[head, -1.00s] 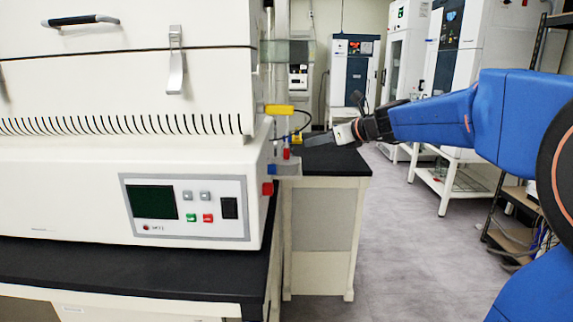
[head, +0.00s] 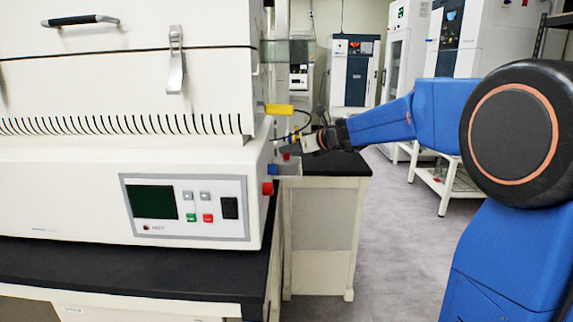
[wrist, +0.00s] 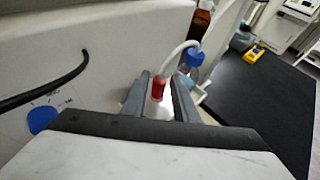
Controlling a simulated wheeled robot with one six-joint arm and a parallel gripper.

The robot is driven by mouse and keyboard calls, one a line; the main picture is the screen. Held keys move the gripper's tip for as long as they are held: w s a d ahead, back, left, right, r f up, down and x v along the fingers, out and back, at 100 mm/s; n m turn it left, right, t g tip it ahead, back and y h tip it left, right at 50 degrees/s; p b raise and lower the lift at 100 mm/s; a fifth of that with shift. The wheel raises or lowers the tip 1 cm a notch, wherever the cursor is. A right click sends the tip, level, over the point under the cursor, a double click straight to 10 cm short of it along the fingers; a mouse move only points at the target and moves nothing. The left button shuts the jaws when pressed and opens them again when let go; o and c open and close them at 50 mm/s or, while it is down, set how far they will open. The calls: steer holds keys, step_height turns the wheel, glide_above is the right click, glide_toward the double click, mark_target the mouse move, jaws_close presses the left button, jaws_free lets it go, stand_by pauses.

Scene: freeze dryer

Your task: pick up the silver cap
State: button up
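I cannot make out a silver cap in either view. My gripper (head: 303,144) is beside the right side of the white machine, above the black bench behind it. In the wrist view my gripper (wrist: 160,84) is open, its two grey fingers apart. A red fitting (wrist: 158,88) with a white tube shows in the gap between the fingers. I cannot tell whether it touches them. The space low between the fingers is partly hidden by the gripper body.
The white machine (head: 90,185) fills the left, with a yellow handle (head: 279,109) and red knob (head: 268,188) on its side. A blue-capped bottle (wrist: 193,58), a brown bottle (wrist: 201,20) and a yellow device (wrist: 255,53) stand beyond. The black bench top (wrist: 265,100) is clear at right.

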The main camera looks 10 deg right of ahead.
steer(key=x, duration=0.2)
steer(key=shift+w+a+f, duration=0.15)
steer(key=shift+w+f, duration=0.05)
jaws_close()
steer(key=shift+r, duration=0.1)
steer(key=shift+d+r, duration=0.2)
steer(key=shift+r, duration=0.05)
step_height(320, 180, up, 7)
steer(key=shift+f, duration=0.2)
steer(key=s+d, duration=0.2)
steer(key=d, duration=0.7)
steer(key=s+d, duration=0.3)
steer(key=d, duration=0.7)
steer(key=shift+s, duration=0.15)
